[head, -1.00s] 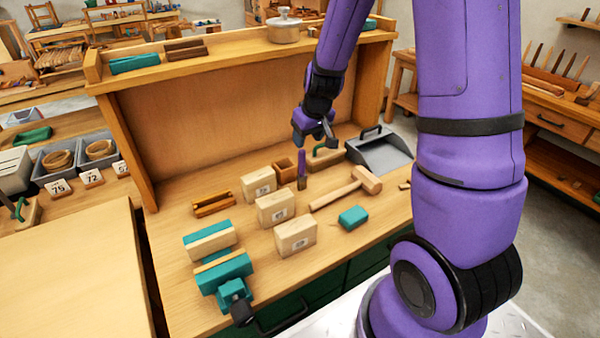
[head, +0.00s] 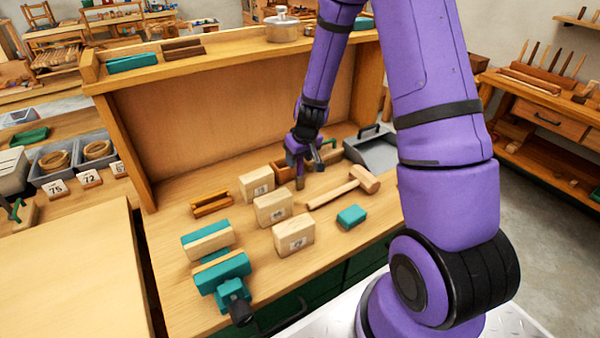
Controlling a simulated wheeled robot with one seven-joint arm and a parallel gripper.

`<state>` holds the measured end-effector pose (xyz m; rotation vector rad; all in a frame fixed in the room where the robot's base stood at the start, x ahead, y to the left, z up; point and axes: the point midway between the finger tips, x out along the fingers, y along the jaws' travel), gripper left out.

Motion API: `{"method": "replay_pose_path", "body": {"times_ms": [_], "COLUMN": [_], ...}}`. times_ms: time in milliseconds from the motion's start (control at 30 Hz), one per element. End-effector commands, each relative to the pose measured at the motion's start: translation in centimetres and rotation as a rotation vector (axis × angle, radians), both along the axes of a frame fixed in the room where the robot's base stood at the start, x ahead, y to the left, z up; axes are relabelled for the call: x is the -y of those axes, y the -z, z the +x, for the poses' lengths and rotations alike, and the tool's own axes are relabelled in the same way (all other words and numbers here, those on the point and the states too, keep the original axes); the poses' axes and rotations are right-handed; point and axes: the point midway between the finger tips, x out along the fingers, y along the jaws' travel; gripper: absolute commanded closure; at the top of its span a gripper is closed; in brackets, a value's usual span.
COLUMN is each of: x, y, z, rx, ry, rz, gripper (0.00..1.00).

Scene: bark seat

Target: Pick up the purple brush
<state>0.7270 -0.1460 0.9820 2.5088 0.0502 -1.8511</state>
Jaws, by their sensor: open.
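The purple brush (head: 299,182) stands upright on the workbench, behind the light wooden blocks. Only its brown lower end shows clearly; my gripper hides most of its purple handle. My gripper (head: 302,162) points down over the brush at handle height, with its jaws open. I cannot tell whether the fingers are on both sides of the handle or touch it.
Several numbered wooden blocks (head: 273,208) stand in front of the brush. A wooden mallet (head: 335,193) and a teal block (head: 351,216) lie to the right. A grey dustpan (head: 377,155) is behind right, and a teal vise (head: 220,270) is front left.

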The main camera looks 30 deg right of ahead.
Motion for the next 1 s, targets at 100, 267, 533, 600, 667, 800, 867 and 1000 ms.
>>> {"method": "replay_pose_path", "body": {"times_ms": [100,267,533,600,667,800,867,1000], "x": [0.0,0.0,0.0,0.0,0.0,0.0,0.0,0.0], "y": [0.6,0.8,0.7,0.7,0.7,0.7,0.7,-0.2], "z": [0.2,0.2,0.2,0.2,0.2,0.2,0.2,0.3], "rx": [0.000,0.001,0.000,0.000,0.001,0.000,0.001,0.003], "ry": [0.001,0.000,0.000,0.000,0.000,0.000,0.000,-0.002], "rz": [0.000,0.000,0.000,0.000,0.000,0.000,0.000,-0.001], "gripper": [0.48,0.48,0.87,1.00,1.00,1.00,1.00,1.00]}}
